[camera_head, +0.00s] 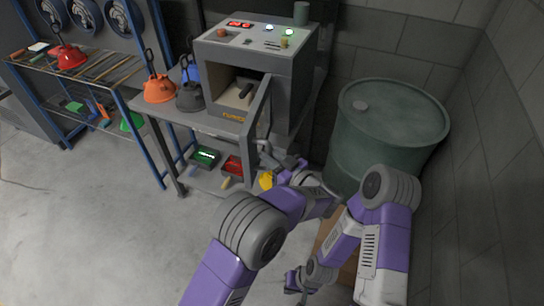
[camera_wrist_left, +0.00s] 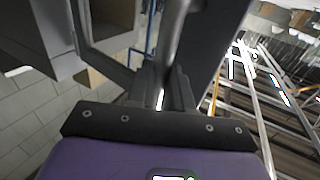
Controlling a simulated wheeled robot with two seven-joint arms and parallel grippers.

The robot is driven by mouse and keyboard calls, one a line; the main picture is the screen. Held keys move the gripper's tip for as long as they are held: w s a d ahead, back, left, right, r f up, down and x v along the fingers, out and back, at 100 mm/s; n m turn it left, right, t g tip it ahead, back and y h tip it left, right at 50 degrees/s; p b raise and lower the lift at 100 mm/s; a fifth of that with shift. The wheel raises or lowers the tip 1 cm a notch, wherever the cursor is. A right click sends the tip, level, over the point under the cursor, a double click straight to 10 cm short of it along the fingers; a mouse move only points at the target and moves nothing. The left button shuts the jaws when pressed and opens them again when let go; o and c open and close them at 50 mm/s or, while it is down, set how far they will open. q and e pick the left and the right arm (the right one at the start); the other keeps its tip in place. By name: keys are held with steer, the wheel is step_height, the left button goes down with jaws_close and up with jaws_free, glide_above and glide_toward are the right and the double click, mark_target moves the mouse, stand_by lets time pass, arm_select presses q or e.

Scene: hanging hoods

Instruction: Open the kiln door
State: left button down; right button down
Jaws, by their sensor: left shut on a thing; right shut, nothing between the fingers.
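The grey kiln (camera_head: 289,74) stands on a metal cart, with lit indicators on its top. Its door (camera_head: 257,117) is swung outward on the right side, and the pale chamber (camera_head: 236,97) shows with a dark object inside. My left gripper (camera_head: 271,156) is at the outer side of the door, near its lower edge. In the left wrist view the left gripper (camera_wrist_left: 162,92) is shut on the door's bar handle (camera_wrist_left: 173,38), with the door panel (camera_wrist_left: 209,38) beside it. My right gripper (camera_head: 293,281) is low, away from the kiln, shut and empty.
A green drum (camera_head: 387,134) stands right of the kiln, close to my arms. Orange and dark hoods (camera_head: 158,88) sit left of the kiln on the cart (camera_head: 205,123). A tool shelf (camera_head: 95,72) stands further left. The floor at left front is clear.

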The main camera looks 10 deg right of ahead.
arm_select(q)
steer(key=shift+w+d+r, duration=0.1)
steer(key=shift+w+r, duration=0.1)
steer(key=shift+r, duration=0.1)
steer(key=c, duration=1.3)
jaws_free()
steer(key=shift+w, duration=0.1)
steer(key=shift+o, duration=1)
steer(key=shift+w+f, duration=0.15)
steer(key=shift+d, duration=0.1)
